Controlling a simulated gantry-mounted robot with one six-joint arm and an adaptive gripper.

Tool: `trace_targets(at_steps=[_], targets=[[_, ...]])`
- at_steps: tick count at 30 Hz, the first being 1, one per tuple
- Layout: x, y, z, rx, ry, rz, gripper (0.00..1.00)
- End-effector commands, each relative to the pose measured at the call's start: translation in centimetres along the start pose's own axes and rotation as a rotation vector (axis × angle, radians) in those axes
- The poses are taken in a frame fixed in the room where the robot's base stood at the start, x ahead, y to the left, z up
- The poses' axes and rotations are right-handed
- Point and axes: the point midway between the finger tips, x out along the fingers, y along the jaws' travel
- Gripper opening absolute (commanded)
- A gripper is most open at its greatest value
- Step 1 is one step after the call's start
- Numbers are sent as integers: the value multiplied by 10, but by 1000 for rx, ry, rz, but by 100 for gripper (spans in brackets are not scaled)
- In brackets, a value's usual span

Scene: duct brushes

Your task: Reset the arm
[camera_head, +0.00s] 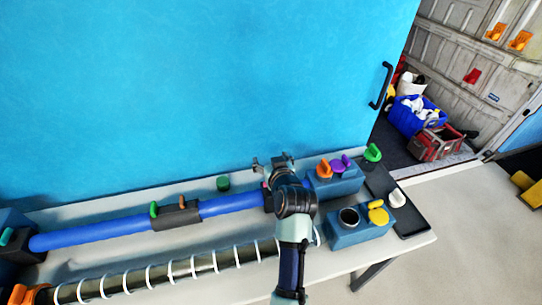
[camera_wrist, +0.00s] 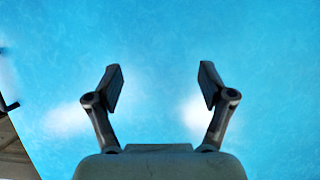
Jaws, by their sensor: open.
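My gripper (camera_wrist: 158,88) is open and empty in the wrist view, its two fingers spread wide in front of the plain blue wall panel (camera_wrist: 160,40). In the head view my gripper (camera_head: 272,162) is above the back edge of the table (camera_head: 225,275), near the right end of the blue duct (camera_head: 100,233). My arm rises from the lower right of centre and hides part of the duct's end. Nothing is between the fingers.
A blue block with orange and purple brushes (camera_head: 337,184) stands right of my arm. A second block (camera_head: 345,236) has a dark round hole and a yellow piece (camera_head: 378,212). A black tray (camera_head: 411,220) lies at the right. A ribbed duct (camera_head: 165,274) runs along the front.

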Motion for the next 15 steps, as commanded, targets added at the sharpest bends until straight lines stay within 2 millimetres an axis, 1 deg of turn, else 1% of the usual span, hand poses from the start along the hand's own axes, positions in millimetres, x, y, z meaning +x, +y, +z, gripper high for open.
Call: trace_targets(at_steps=[5, 8, 11, 14, 15], targets=[[0, 0, 0, 0, 0, 0, 81], [-8, -5, 4, -5, -4, 3, 81], [-38, -20, 16, -11, -18, 16, 81], [-86, -38, 33, -8, -41, 52, 81], [-106, -43, 40, -3, -49, 69, 81]])
